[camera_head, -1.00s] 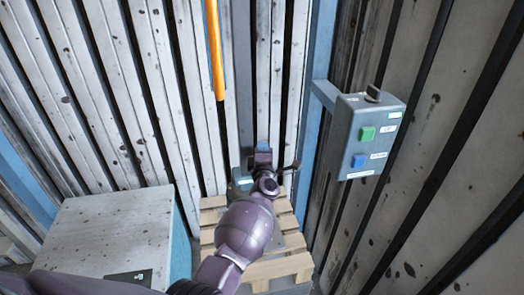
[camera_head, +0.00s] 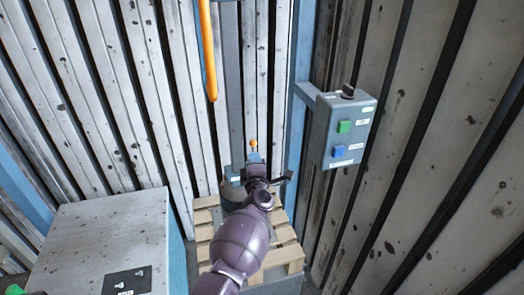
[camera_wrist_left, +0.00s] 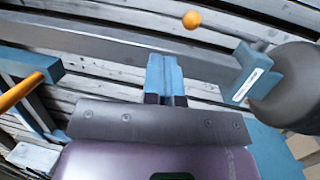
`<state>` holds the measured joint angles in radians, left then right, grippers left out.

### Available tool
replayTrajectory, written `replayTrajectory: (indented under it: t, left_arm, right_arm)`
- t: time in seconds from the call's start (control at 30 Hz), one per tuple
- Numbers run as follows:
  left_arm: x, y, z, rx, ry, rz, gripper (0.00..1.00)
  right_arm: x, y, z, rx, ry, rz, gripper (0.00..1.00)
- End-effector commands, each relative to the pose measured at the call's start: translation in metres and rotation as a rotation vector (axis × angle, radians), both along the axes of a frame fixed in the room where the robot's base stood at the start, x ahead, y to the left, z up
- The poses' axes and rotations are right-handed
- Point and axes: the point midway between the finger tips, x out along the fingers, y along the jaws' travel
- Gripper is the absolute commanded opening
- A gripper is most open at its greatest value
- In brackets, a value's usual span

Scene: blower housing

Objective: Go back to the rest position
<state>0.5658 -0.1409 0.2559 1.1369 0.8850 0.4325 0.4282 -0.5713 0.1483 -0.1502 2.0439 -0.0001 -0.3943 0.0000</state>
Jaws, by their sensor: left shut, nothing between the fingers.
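My left arm reaches up the middle of the head view. Its left gripper (camera_head: 254,158) is shut and empty, over the pallet area; its blue fingers show pressed together in the left wrist view (camera_wrist_left: 166,75). A small orange ball-like knob (camera_head: 253,143) shows just beyond the fingertips in the head view; in the left wrist view the knob (camera_wrist_left: 191,19) is apart from them. A dark grey rounded body (camera_wrist_left: 292,82) with a blue labelled bracket (camera_wrist_left: 250,75) is to the fingers' right. My arm partly hides this body in the head view (camera_head: 232,193). My right gripper is not in view.
A wooden pallet (camera_head: 288,257) lies below my arm. A grey control box (camera_head: 344,130) with green and blue buttons is at right. A pale cabinet (camera_head: 95,235) stands at lower left, and an orange bar (camera_head: 209,60) hangs above. Ribbed walls close the back and right.

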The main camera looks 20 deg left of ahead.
Motion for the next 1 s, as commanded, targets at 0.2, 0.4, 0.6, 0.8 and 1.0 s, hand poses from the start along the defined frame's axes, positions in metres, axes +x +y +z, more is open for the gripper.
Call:
replayTrajectory:
  t: [0.2, 0.4, 0.6, 0.8, 1.0]
  left_arm:
    - [0.001, -0.002, -0.001, 0.025, 0.018, -0.011, 0.00]
    - [0.010, -0.023, 0.024, 0.224, 0.060, -0.120, 0.00]
    - [0.001, -0.037, 0.064, 0.551, 0.081, -0.215, 0.00]
    - [-0.040, -0.032, 0.051, 0.866, 0.182, -0.271, 0.00]
    - [-0.102, -0.017, 0.013, 1.150, 0.332, -0.321, 0.00]
  right_arm:
    - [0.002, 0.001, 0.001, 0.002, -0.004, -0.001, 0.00]
    - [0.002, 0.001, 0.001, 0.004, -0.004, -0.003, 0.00]
    - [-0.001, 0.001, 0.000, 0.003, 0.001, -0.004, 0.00]
    - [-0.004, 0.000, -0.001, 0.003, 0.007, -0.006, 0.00]
    - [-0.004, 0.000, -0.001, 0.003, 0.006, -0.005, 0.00]
